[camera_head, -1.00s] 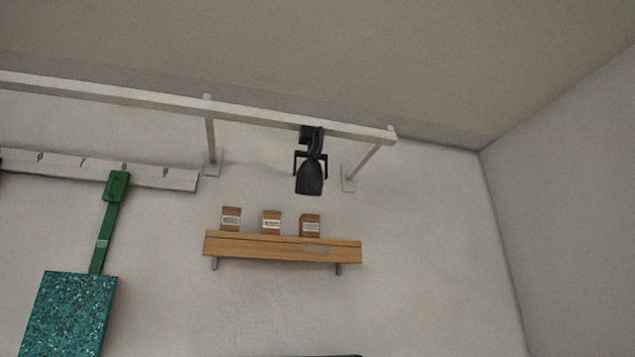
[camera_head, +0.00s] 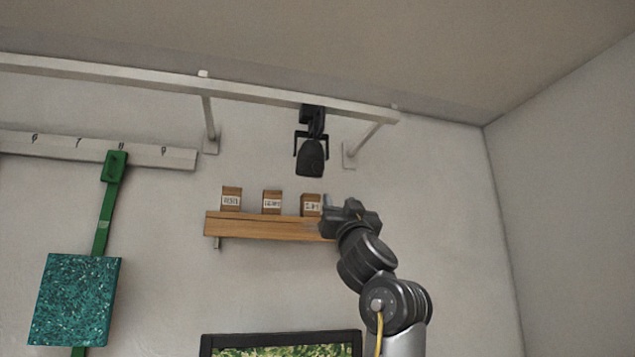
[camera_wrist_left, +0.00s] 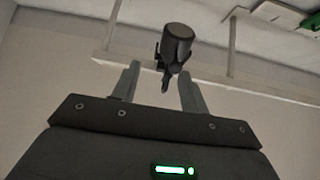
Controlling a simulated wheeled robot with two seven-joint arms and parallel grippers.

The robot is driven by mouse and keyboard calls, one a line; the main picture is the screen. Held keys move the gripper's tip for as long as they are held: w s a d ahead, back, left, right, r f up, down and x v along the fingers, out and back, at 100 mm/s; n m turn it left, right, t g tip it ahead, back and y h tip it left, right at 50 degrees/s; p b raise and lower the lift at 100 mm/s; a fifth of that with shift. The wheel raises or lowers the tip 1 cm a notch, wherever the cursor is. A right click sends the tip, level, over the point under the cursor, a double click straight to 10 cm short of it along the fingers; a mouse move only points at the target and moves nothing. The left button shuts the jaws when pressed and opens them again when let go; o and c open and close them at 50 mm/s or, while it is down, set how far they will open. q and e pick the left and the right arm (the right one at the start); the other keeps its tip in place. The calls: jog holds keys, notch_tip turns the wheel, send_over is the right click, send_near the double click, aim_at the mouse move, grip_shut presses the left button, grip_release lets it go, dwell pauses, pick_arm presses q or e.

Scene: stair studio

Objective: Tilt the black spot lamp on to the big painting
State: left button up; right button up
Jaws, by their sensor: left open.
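The black spot lamp (camera_head: 311,157) hangs in a yoke from the pale rail, its head pointing down. In the left wrist view the lamp (camera_wrist_left: 177,42) shows beyond the fingertips, roughly between them, with a small dark stem below its head. My left gripper (camera_head: 338,204) is raised in front of the shelf's right end, below the lamp and apart from it. In the left wrist view its two fingers (camera_wrist_left: 159,88) are spread with nothing between them. The big painting (camera_head: 280,347) shows only its dark frame top and some green and yellow at the bottom edge. My right gripper is not in view.
The pale rail (camera_head: 160,84) runs below the ceiling on wall brackets. A wooden shelf (camera_head: 260,227) holds three small labelled boxes (camera_head: 271,202). A green strap with a teal speckled panel (camera_head: 75,300) hangs at left. The right wall is bare.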

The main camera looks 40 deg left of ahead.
aim_at(319, 169)
pick_arm(q)
jog(key=s+r+n+g+y, duration=0.1)
jog(key=s+r+n, duration=0.1)
jog(key=s+r, duration=0.15)
jog(key=p+x, duration=0.3)
jog(key=x, duration=0.1)
jog(key=p+x, duration=0.4)
jog(key=x, duration=0.1)
jog(key=shift+s+a+r, duration=0.1)
jog(key=shift+a, duration=0.35)
jog(key=shift+w+a+r+p, duration=0.35)
jog(key=shift+p, duration=0.15)
grip_shut()
